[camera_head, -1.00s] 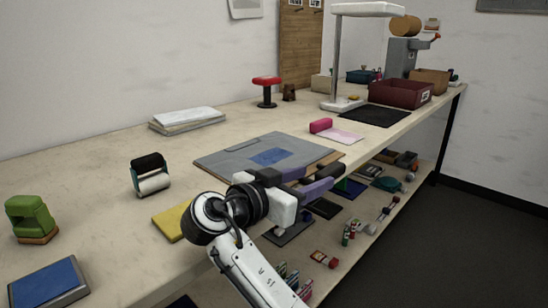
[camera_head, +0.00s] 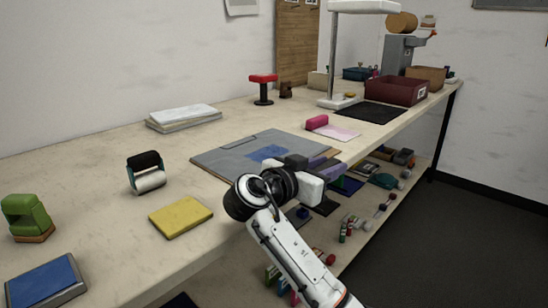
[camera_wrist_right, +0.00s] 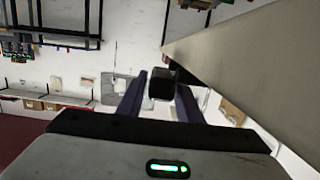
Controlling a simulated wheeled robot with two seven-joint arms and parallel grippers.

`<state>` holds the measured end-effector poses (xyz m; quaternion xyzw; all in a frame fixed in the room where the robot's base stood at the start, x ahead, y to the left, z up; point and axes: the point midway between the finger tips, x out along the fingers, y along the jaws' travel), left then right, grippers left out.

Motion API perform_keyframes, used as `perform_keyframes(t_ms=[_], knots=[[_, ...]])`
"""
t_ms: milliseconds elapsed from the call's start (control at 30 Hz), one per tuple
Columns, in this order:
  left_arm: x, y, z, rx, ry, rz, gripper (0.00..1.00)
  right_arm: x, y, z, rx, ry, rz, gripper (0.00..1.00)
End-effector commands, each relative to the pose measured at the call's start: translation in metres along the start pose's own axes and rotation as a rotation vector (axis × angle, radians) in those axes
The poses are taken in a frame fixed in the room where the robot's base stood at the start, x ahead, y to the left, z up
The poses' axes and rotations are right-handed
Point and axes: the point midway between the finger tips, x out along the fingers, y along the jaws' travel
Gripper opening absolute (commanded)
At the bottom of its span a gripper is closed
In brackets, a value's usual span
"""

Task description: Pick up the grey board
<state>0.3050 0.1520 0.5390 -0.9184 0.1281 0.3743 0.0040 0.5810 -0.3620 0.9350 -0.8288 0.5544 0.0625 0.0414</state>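The grey board (camera_head: 232,152) lies flat on the workbench near its front edge, with a blue patch (camera_head: 267,153) on it and a brown edge showing at its right. My right gripper (camera_head: 322,165) is at the board's front right side, partly hiding that corner. Its purple fingers stand apart in the right wrist view (camera_wrist_right: 160,100). A dark block (camera_wrist_right: 161,83) shows between them there; I cannot tell what it is or whether it is touched. The board cannot be made out for sure in that view. My left gripper is not in view.
The workbench (camera_head: 95,195) holds a yellow pad (camera_head: 181,217), a roller (camera_head: 147,173), a green stamp (camera_head: 27,216), a blue pad (camera_head: 46,281), white sheets (camera_head: 184,117) and a pink block (camera_head: 317,122). A lower shelf below the front edge holds several small items.

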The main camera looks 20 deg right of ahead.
Motion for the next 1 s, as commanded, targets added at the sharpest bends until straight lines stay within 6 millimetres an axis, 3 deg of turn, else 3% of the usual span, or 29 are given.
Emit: perform_keyframes(t_ms=[33,167,200,567,1000], knots=[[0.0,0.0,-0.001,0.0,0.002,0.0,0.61,0.0,0.0,0.0,0.0,0.0,0.0,0.23],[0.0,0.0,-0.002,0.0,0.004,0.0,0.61,0.0,0.0,0.0,0.0,0.0,0.0,0.01],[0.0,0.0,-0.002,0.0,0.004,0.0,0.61,0.0,0.0,0.0,0.0,0.0,0.0,0.0],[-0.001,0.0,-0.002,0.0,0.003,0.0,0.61,-0.002,0.0,-0.009,0.007,0.004,-0.002,0.0],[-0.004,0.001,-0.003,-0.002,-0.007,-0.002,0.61,-0.014,0.0,-0.087,0.01,0.004,-0.002,0.0]])
